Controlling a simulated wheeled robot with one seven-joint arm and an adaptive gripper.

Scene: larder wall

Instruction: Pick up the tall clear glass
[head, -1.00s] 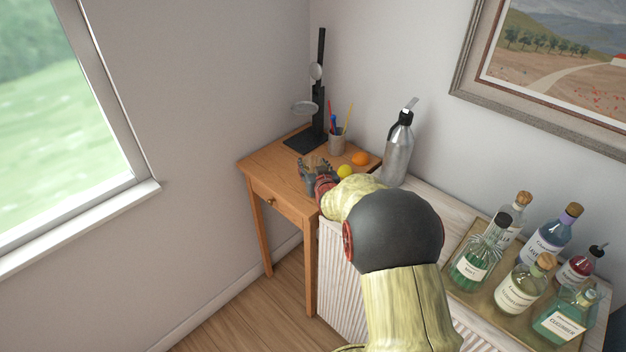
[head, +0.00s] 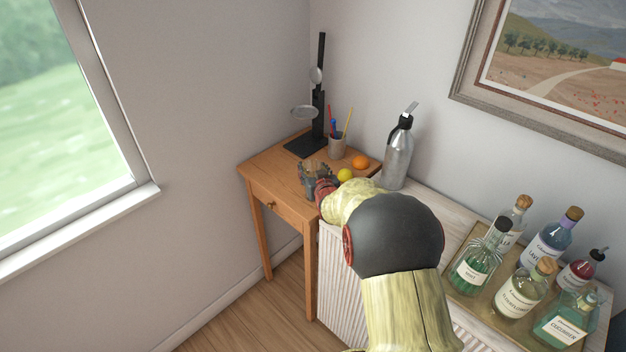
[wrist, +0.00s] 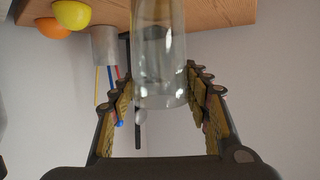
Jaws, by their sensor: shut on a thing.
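The tall clear glass (wrist: 160,55) stands between the fingers of my gripper (wrist: 157,78) in the wrist view, which shows the scene upside down. The fingers are shut on the glass from both sides. Its rim points down in that picture and its base runs out of the top edge, so I cannot tell whether it touches the table. In the head view my gripper (head: 318,180) is low over the small wooden table (head: 262,165). The glass is hard to make out there, largely hidden by the fingers.
A yellow lemon (head: 345,175) and an orange (head: 360,162) lie just right of my gripper. Behind are a pencil cup (head: 337,146) and a black stand (head: 319,110). A metal siphon bottle (head: 397,158) stands to the right. Several labelled bottles fill a tray (head: 462,240).

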